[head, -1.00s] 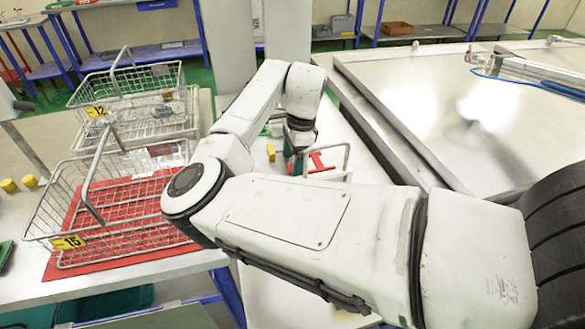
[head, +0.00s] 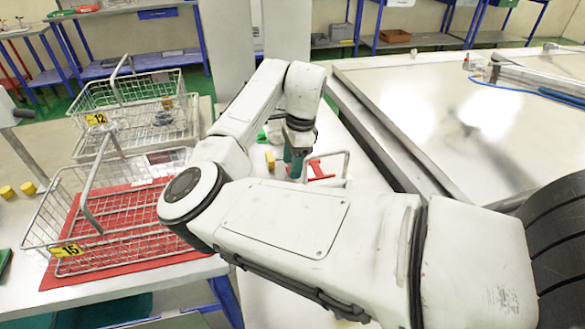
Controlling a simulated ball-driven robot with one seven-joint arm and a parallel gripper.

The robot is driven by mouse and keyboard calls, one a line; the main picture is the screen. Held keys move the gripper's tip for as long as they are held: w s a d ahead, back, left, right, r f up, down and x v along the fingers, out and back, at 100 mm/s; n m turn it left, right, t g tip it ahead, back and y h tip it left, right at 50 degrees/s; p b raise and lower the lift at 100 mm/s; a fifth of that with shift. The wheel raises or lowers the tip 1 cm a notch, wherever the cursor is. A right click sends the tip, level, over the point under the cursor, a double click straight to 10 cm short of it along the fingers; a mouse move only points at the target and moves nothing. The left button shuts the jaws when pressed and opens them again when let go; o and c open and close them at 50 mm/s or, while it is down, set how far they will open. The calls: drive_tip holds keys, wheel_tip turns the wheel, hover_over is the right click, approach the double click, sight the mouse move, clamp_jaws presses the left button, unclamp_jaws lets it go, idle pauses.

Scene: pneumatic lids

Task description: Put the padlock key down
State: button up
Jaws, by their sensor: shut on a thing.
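My gripper (head: 295,152) hangs from the end of my white arm, above the white table right of the wire baskets. It is small and partly hidden by the arm's wrist. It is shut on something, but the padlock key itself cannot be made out. A teal-green part shows at the jaws; I cannot tell whether it is finger or another thing. A red object (head: 318,168) lies just right of the jaws, beside a bent metal wire handle (head: 338,158).
A yellow piece (head: 270,161) and a green item (head: 262,136) lie left of the gripper. Basket 15 (head: 66,250) stands on a red mat (head: 180,246); basket 12 (head: 97,119) is behind it. A large metal-topped bench (head: 430,110) borders the right side.

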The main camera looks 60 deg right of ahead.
wheel_tip(320, 180, up, 8)
drive_tip(key=shift+r, duration=0.2)
